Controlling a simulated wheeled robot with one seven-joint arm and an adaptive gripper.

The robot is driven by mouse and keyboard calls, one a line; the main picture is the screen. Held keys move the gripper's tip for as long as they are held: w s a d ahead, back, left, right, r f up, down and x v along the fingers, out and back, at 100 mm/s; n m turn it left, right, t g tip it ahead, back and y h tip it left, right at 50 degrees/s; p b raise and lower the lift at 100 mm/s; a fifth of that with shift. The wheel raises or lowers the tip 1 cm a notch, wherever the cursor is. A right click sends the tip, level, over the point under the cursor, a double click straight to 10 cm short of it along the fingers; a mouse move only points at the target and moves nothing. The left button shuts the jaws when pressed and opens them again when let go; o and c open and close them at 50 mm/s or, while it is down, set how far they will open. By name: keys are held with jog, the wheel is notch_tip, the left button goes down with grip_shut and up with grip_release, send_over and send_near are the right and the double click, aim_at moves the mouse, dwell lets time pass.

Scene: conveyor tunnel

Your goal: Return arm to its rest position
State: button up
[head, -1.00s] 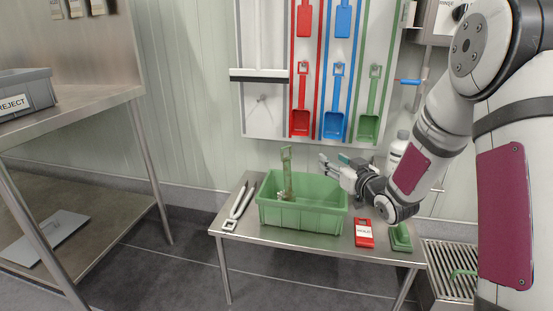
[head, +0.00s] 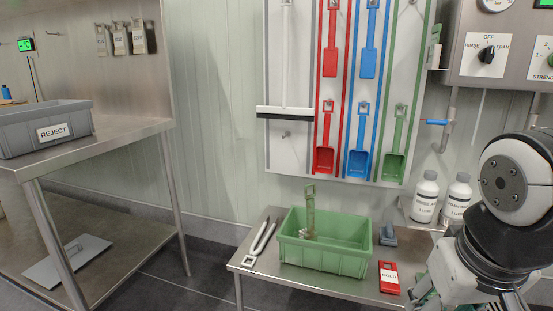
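My arm is folded in at the right edge of the head view. My gripper (head: 465,285) seems to be the grey and dark part at the lower right, partly cut off by the bottom edge. Its fingertips do not show clearly, so I cannot tell whether it is open or shut. It is to the right of the green crate (head: 325,263) and clear of it. A green-handled brush (head: 310,212) stands upright in the crate.
The steel table (head: 250,268) also bears tongs (head: 261,240) and a red HOLD tag (head: 389,278). White bottles (head: 426,198) stand behind my arm. A grey REJECT bin (head: 45,130) is on the left bench. The floor between is clear.

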jog(key=s+a+g+y, duration=0.1)
jog(key=s+a+g, duration=0.2)
jog(key=s, duration=1.1)
notch_tip(320, 180, up, 34)
jog(key=t+p, duration=0.4)
jog(key=p, duration=2.8)
jog(key=shift+w+d+r+n+p, duration=0.2)
jog(key=shift+d+r+n+p, duration=0.05)
jog(key=shift+d+n+p, duration=0.1)
